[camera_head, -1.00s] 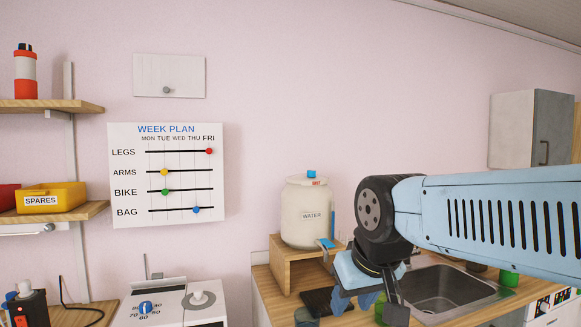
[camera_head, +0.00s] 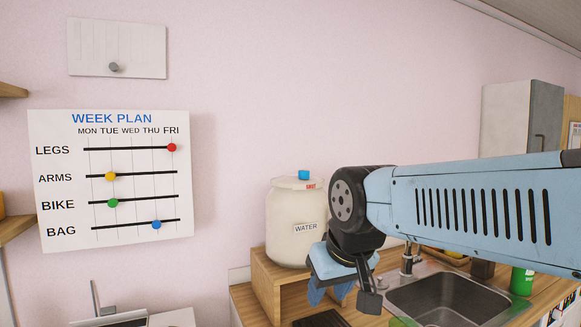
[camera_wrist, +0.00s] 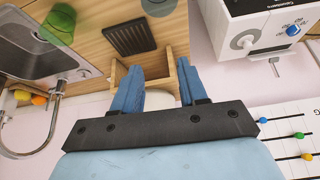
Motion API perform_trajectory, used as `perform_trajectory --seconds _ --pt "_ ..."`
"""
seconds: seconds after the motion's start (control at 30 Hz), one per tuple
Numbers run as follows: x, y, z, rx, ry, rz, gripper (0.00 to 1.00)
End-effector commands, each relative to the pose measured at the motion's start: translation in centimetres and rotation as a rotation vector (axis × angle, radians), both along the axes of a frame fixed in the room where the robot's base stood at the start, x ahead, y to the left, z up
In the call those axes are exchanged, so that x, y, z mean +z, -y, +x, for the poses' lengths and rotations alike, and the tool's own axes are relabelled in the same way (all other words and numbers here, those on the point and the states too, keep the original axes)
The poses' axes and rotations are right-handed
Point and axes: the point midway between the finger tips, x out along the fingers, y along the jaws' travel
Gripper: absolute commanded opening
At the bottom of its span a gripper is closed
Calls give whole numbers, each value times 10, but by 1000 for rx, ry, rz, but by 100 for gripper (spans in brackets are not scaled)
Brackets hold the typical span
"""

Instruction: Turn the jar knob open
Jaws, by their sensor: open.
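The cream jar labelled WATER (camera_head: 288,222) stands on a wooden stand (camera_head: 266,279) in the head view. A blue knob (camera_head: 304,174) sits on its lid, beside a small red-lettered tag. My gripper (camera_head: 329,296) is in front of the jar's lower right part, fingers pointing down. My wrist hides that part of the jar, so no tap shows there now.
A sink (camera_head: 440,297) with a faucet (camera_head: 408,262) and a green container (camera_head: 522,279) are to the right. A dark grate (camera_wrist: 130,38) lies on the counter. The week plan board (camera_head: 118,180) hangs at left. The wall above the jar is clear.

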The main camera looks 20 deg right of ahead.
Motion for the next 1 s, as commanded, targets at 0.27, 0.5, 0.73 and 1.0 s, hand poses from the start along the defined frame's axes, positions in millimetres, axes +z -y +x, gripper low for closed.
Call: perform_trajectory --seconds 0.27,0.5,0.73,1.0 --pt "10 0 6 -2 -7 -4 59" --pt "75 4 54 -15 -70 -35 61" --pt "149 5 118 -29 -156 -64 61" --pt "218 11 191 -45 -255 -72 61"
